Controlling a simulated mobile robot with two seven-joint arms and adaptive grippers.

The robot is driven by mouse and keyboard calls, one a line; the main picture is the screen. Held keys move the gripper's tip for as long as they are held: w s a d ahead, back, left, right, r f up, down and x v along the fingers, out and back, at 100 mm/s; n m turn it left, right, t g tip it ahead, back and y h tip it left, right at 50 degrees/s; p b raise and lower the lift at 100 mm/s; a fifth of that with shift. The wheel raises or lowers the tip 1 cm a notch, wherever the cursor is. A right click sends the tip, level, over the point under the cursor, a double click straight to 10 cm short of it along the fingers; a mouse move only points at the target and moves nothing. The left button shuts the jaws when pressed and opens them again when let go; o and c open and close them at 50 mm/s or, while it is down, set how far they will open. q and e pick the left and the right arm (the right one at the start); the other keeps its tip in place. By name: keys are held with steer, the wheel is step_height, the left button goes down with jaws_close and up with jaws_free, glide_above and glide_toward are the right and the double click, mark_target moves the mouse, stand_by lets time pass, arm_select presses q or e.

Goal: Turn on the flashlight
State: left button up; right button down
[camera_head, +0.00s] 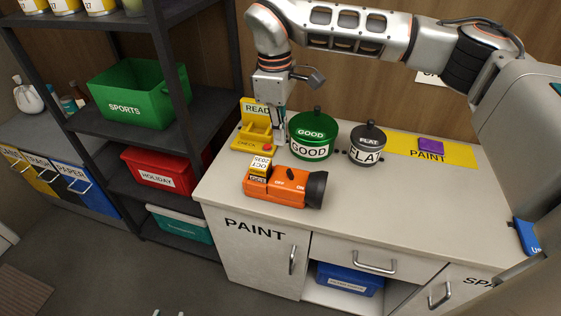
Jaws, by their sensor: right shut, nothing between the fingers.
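An orange flashlight (280,188) with a black head lies on the countertop, its head toward the right. Its top has a black switch between the words OFF and ON; the knob appears near the middle, and its exact setting is too small to tell. A box-shaped piece labelled OCT 2035 (260,166) sits at the flashlight's left end. My right gripper (280,135) is shut and empty, pointing down beside the yellow READY/CHECK holder, behind the flashlight and apart from it. My left gripper is not in view.
A yellow READY/CHECK holder (255,139) with a red button stands behind the flashlight. A green GOOD pot (312,131) and a dark FLAT pot (368,146) stand to the right. A purple block (431,145) lies on a yellow PAINT mat (457,155). The counter's front right (410,210) is clear.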

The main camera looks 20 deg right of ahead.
mark_target(290, 173)
steer(key=f, duration=0.5)
steer(key=f+p, duration=0.1)
steer(key=f, duration=0.4)
steer(key=shift+s+d, duration=0.15)
steer(key=shift+d, duration=0.05)
